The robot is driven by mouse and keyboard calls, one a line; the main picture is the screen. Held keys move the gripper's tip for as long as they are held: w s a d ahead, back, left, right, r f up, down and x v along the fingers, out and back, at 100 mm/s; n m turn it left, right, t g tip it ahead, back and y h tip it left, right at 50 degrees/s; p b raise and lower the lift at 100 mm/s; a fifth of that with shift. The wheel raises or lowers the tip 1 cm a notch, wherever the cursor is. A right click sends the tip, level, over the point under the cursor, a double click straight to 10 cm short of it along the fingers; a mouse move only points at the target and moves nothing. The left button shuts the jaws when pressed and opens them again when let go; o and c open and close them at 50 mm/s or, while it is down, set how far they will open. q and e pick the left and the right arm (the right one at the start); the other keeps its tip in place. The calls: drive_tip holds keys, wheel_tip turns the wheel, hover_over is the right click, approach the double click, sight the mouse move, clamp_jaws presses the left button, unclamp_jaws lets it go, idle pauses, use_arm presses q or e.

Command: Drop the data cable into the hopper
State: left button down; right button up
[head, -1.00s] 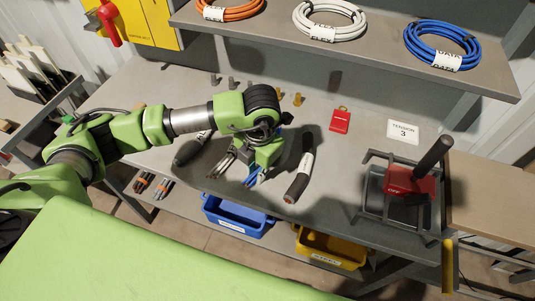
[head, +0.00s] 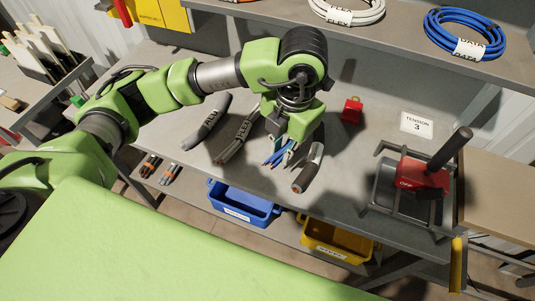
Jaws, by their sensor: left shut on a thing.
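My left gripper (head: 281,147) points down over the middle of the bench. It is shut on a short bundle of blue cable (head: 273,157), the colour of the coil labelled DATA on the shelf. The bundle's ends stick out below the fingers; the rest is hidden by the gripper. It is close above the bench, but I cannot tell whether it touches. No thing reads as hopper: a grey-framed machine (head: 376,180) with a red OFF part stands on the bench at the right, and a blue bin (head: 240,208) and a yellow bin (head: 337,243) are below the front edge. My right gripper is not in view.
A dark cable bundle (head: 207,122), a grey bundle labelled FLEX (head: 238,135) and a black piece with a pale band (head: 308,168) lie around the gripper. The bench before the machine is clear.

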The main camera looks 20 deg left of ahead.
use_arm(q)
drive_tip(key=s+d+r+b, duration=0.1)
drive_tip(key=s+d+r, duration=0.2)
drive_tip(key=d, duration=0.5)
drive_tip(key=shift+r, duration=0.3)
